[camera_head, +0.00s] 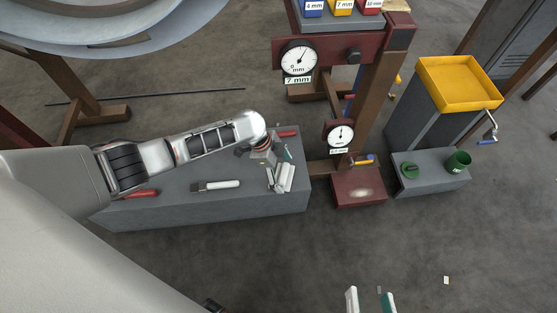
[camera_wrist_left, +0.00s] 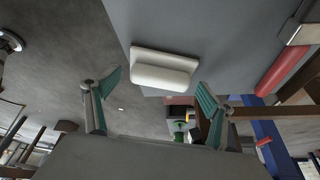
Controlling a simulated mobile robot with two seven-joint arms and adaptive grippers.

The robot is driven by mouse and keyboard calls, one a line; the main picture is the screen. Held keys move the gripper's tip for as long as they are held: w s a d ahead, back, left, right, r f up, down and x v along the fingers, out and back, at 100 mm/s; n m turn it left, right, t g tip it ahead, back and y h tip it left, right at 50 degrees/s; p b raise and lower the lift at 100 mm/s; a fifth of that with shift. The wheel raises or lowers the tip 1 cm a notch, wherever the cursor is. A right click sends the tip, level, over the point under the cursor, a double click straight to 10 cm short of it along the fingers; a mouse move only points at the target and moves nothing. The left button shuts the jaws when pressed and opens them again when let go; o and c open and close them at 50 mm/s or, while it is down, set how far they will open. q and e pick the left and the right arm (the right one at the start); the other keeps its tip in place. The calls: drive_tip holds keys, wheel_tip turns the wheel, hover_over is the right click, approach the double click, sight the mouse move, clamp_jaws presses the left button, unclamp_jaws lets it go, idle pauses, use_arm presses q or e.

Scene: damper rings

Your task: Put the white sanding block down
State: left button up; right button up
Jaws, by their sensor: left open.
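The white sanding block (camera_wrist_left: 163,72) lies against the grey bench top in the left wrist view, near the bench edge. My left gripper (camera_wrist_left: 158,92) is open. Its two teal-padded fingers stand apart, one to each side of the block, with a visible gap to it on both sides. In the head view my left gripper (camera_head: 281,178) is over the right end of the grey bench (camera_head: 250,202), and its fingers partly hide the block there. My right gripper (camera_head: 370,300) shows at the bottom edge of the head view, its fingers apart and nothing between them.
A brush with a white handle (camera_head: 222,184) and a red-handled tool (camera_head: 140,194) lie on the bench. Another red-handled tool (camera_head: 287,133) lies behind my left gripper.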

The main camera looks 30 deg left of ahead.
use_arm(q)
drive_tip(key=v, duration=1.1)
drive_tip(key=shift+r, duration=0.35)
drive_tip(key=shift+a, duration=0.15)
clamp_jaws()
idle(0.4)
idle(0.4)
